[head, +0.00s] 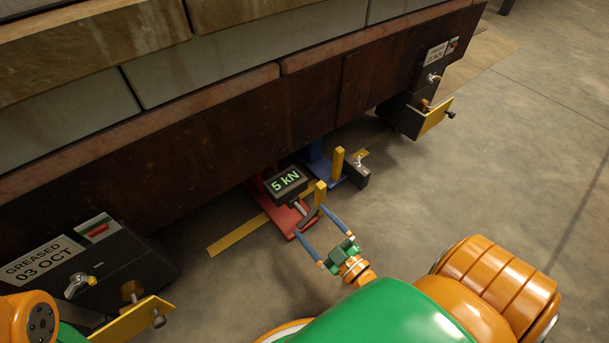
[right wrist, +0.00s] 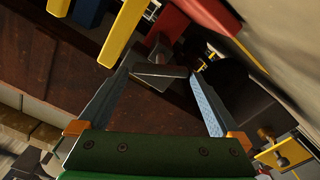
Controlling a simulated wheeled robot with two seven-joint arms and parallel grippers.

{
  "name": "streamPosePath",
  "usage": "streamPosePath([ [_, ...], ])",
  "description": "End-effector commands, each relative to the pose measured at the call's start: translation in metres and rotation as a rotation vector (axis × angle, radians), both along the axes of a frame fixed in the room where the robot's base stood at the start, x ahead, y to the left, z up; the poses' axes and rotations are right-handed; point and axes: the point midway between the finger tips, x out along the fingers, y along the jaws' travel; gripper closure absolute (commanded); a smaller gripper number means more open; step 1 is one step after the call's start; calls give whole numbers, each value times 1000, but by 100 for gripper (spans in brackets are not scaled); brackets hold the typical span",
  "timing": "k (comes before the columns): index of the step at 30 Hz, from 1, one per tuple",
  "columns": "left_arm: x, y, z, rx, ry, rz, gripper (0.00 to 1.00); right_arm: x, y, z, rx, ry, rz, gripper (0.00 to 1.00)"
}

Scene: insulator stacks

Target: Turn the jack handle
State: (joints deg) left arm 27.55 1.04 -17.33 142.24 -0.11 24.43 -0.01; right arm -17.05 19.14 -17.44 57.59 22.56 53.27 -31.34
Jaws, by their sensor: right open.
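The jack handle (head: 308,216) is a dark crank bar on a thin shaft at the front of a red jack (head: 283,216) under the dark beam. My right gripper (head: 310,222) is open, its two blue-grey fingers reaching toward the handle. In the right wrist view the handle's dark bar (right wrist: 160,72) lies crosswise between the fingertips of the right gripper (right wrist: 163,66), with the fingers apart. I cannot tell whether either finger touches it. A display reading "5 kN" (head: 286,182) sits above the jack. My left gripper is not in view.
A blue jack (head: 318,163) stands behind the red one, and yellow posts (head: 337,164) rise close to the handle. The heavy beam (head: 210,155) hangs over both jacks. Black boxes with yellow plates (head: 435,117) flank the area. The floor at right is clear.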

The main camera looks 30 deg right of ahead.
Motion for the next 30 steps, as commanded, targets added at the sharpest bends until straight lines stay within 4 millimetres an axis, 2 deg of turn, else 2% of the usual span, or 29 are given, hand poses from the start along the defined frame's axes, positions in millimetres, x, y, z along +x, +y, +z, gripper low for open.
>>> streamPosePath([
  [3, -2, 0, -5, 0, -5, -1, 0, 20, 2, -2, 0, -2, 1, 0],
  [6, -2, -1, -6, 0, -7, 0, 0, 29, 2, -1, 0, 1, 0, 0],
  [13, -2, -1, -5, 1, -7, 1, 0, 31, 2, 0, 1, 2, 0, 0],
  [14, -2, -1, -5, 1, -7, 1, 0, 31, 2, 0, 1, 3, 1, 5],
  [18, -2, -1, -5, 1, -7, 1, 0, 31, 2, 0, 1, 4, 0, 43],
  [21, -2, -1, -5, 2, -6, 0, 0, 31, 2, 0, 1, 4, 0, 66],
  [24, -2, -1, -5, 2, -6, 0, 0, 30, 2, 0, 49, 7, 0, 66],
  [30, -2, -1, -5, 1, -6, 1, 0, 30, 1, 0, 333, 30, 1, 66],
])
